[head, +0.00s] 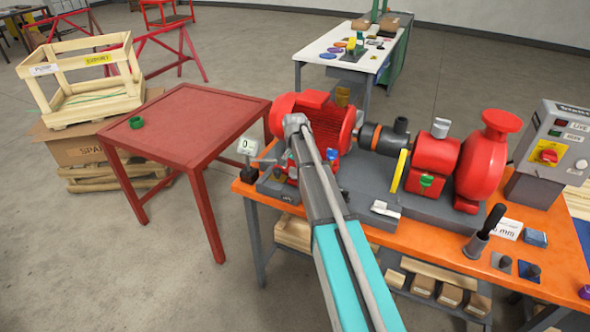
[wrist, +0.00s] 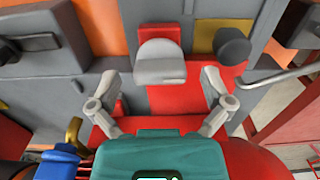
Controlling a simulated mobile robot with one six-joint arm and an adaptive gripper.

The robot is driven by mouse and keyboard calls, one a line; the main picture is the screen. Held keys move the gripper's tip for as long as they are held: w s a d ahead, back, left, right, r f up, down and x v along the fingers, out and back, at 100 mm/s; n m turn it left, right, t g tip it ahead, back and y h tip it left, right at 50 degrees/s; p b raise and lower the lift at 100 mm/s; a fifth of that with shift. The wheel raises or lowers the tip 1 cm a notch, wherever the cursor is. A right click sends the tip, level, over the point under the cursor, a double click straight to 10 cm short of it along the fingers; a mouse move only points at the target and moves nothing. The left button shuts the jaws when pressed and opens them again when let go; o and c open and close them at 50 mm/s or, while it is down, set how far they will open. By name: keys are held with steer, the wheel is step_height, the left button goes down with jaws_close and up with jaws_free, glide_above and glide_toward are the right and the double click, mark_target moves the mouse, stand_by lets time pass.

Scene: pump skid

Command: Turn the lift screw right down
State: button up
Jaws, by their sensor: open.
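In the wrist view my gripper (wrist: 159,76) is open, with one grey finger on each side of a pale grey, round-edged head (wrist: 160,62) on a red mount. This head looks like the lift screw, but I cannot be sure. It lies between the fingertips, with a visible gap on each side. In the head view my arm reaches to the left end of the skid, by the red motor (head: 315,118). My arm hides the screw and most of my gripper there.
A dark round knob (wrist: 234,46) and a metal rod lie close to the right finger. A small "0" sign (head: 247,146) stands at the skid's left end. The coupling (head: 370,136) and pump (head: 484,165) stand to the right. A red table (head: 185,120) is at left.

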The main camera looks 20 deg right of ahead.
mark_target(295, 169)
steer(key=shift+m, duration=0.3)
steer(key=m, duration=0.5)
step_height(295, 169, up, 14)
steer(key=p, duration=1.4)
steer(key=s+a+f+n+b, duration=0.2)
steer(key=s+n, duration=0.2)
steer(key=s, duration=0.5)
steer(key=s+a+f+n+b, duration=0.2)
steer(key=s+n, duration=0.3)
steer(key=s, duration=0.5)
steer(key=s+a+f+n+b, duration=0.2)
steer(key=s+f+n+b, duration=0.2)
steer(key=s, duration=0.6)
steer(key=shift+f+n, duration=0.25)
steer(key=shift+n, duration=0.05)
steer(key=shift+a, duration=0.1)
stand_by(1.6)
